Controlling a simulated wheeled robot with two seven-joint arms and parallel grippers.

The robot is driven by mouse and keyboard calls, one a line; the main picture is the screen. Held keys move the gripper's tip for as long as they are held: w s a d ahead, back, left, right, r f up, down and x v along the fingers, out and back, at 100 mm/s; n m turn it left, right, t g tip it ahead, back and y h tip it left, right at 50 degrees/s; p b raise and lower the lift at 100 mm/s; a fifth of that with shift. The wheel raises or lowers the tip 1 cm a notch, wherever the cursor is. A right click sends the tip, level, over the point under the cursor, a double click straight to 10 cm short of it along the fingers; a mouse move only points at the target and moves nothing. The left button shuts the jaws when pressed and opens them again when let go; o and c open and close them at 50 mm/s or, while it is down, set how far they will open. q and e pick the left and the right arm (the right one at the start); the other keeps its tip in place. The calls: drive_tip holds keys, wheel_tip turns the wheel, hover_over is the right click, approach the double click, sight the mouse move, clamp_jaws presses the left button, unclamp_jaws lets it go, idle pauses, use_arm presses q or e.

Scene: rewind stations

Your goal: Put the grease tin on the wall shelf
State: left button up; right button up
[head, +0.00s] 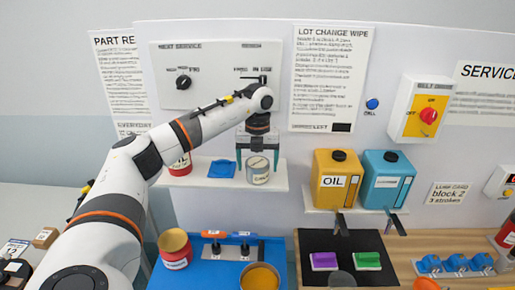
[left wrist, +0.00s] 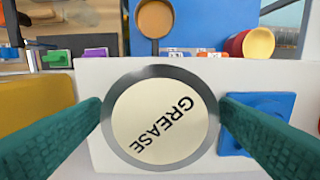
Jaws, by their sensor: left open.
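The grease tin (head: 258,172), a short cream can with a grey rim, stands upright on the white wall shelf (head: 220,180), toward its right part. In the left wrist view the tin's lid (left wrist: 160,118) reads GREASE and the white shelf (left wrist: 105,72) is under it. My left gripper (head: 258,148) is open and points down just over the tin. In the left wrist view its teal fingers (left wrist: 160,108) are on either side of the lid, with no clear grip. My right gripper is not in view.
A blue pad (head: 221,169) and a red tin (head: 181,166) share the shelf left of the grease tin. Yellow oil (head: 337,180) and teal (head: 387,180) containers stand to the right. A blue tray (head: 205,272) with an orange-topped cup (head: 260,277) lies below.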

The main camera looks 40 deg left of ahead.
sight(258, 162)
use_arm(q)
wheel_tip(258, 162, up, 5)
drive_tip(key=shift+r+b, duration=0.1)
drive_tip(key=shift+b, duration=1.15)
wheel_tip(258, 162, up, 6)
drive_tip(key=shift+p, duration=0.35)
drive_tip(key=shift+s, duration=0.1)
